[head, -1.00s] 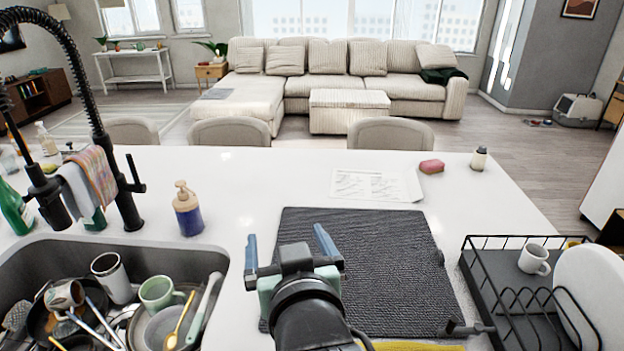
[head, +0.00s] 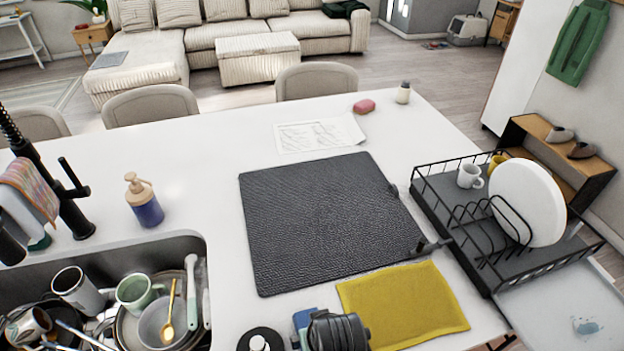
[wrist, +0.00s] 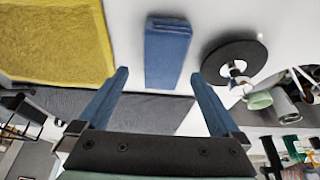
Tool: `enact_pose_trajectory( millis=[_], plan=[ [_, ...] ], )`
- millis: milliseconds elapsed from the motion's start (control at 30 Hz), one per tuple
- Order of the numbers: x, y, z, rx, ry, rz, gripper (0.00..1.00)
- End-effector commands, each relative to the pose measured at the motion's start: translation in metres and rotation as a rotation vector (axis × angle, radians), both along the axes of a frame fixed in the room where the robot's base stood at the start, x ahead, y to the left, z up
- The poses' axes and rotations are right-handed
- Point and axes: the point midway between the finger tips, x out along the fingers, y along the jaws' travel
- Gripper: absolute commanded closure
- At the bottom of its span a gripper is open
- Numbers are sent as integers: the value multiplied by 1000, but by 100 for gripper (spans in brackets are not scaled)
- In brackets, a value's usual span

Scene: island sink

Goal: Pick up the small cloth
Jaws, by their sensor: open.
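A flat yellow cloth (head: 403,304) lies on the white counter in front of the dark mat; the wrist view shows it at upper left (wrist: 52,40). A folded-looking blue piece (wrist: 167,52) lies on the counter between the yellow cloth and a black disc; I cannot tell if it is cloth or sponge. A striped cloth (head: 30,188) hangs on the faucet. My gripper (wrist: 159,74) is open and empty, with the blue piece showing beyond and between its fingertips. In the head view, only part of my arm shows at the bottom edge.
The dark mat (head: 325,220) covers the middle of the counter. A black dish rack (head: 440,205) with a mug and plate stands right. The sink (head: 190,248) at left holds several dishes. The black disc (head: 248,338) lies beside my arm. A soap bottle (head: 145,205) stands behind the sink.

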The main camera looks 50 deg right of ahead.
Motion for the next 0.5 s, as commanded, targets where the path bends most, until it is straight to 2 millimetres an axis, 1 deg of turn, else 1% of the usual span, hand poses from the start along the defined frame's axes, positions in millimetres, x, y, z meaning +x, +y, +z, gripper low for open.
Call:
enact_pose_trajectory(
  millis=[167,400,500],
  plan=[
    [5,0,-12,2,3,0,0],
    [16,-4,-40,1,2,-1,0],
    [18,-5,-46,-1,0,0,0]
  ],
)
